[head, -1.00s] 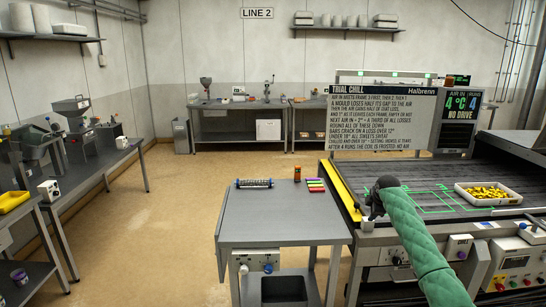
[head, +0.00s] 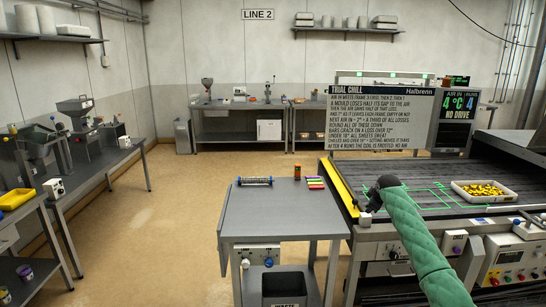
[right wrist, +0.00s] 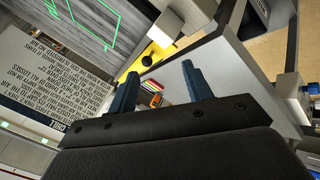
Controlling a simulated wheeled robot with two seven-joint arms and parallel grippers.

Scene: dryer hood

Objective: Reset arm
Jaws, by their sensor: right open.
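My right arm, in a green quilted sleeve, reaches up from the lower right in the head view. Its dark end with the right gripper (head: 374,196) is over the near left corner of the dark conveyor bed (head: 420,185), by the yellow edge strip. In the right wrist view the right gripper (right wrist: 160,86) has its two blue fingers spread wide with nothing held between them. Beyond them are the grey side table and the yellow strip. My left arm and gripper are not in view.
The grey side table (head: 280,212) holds a clear tube (head: 254,181), an orange-brown jar (head: 297,172) and coloured strips (head: 315,183). A white tray of yellow pieces (head: 485,191) sits on the conveyor bed. A text panel (head: 380,117) stands behind. Open floor lies left of the table.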

